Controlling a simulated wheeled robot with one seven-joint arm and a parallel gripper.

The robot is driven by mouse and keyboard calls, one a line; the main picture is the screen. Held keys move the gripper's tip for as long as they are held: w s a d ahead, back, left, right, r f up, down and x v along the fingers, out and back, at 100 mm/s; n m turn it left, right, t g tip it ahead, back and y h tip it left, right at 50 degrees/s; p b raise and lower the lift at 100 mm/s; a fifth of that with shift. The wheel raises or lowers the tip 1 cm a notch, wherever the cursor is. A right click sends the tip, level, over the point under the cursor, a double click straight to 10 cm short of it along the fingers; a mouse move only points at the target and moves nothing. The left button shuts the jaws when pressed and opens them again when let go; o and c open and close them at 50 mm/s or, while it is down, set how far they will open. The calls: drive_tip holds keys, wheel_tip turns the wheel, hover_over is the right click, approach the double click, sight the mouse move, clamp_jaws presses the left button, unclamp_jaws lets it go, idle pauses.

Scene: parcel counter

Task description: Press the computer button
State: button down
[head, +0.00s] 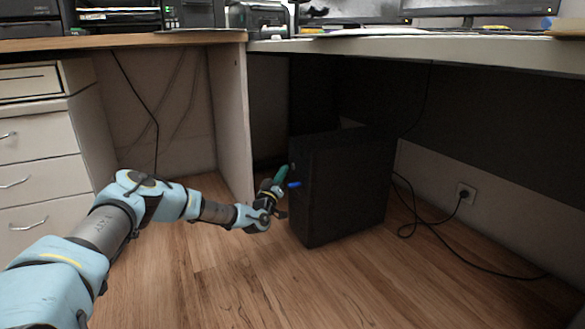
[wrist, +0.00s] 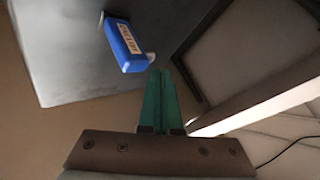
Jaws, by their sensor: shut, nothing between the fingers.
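The computer (head: 343,185) is a black tower standing upright on the wooden floor under the desk. My gripper (head: 283,173) is at the upper part of its front face, with its green fingers shut and empty. In the wrist view the shut fingertips (wrist: 160,74) point at the edge of the computer's grey-looking panel (wrist: 75,50). A blue USB stick with a label (wrist: 127,45) sticks out of that panel, beside the fingertips; it also shows in the head view (head: 294,185). The button cannot be made out; whether the fingertips touch the panel cannot be told.
The desk top (head: 440,46) overhangs the computer. A desk side panel (head: 231,120) stands left of it, and white drawers (head: 38,160) stand further left. A black cable (head: 465,265) lies on the floor at right, near a wall socket (head: 466,193). The floor in front is clear.

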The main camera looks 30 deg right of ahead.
drive_tip(key=shift+d, duration=0.1)
idle(0.3)
drive_tip(key=shift+d+b, duration=0.3)
drive_tip(key=shift+d, duration=0.05)
drive_tip(key=shift+s+d, duration=0.1)
drive_tip(key=shift+d, duration=0.4)
idle(0.9)
drive_tip(key=shift+a+r, duration=0.1)
drive_tip(key=shift+a, duration=0.75)
drive_tip(key=shift+a, duration=0.15)
drive_tip(key=shift+w+a+p, duration=0.2)
drive_tip(key=shift+a+p, duration=0.3)
drive_tip(key=shift+a, duration=0.7)
drive_tip(key=shift+w+a+p, duration=0.2)
drive_tip(key=shift+a+p, duration=0.25)
drive_tip(key=shift+a, duration=0.7)
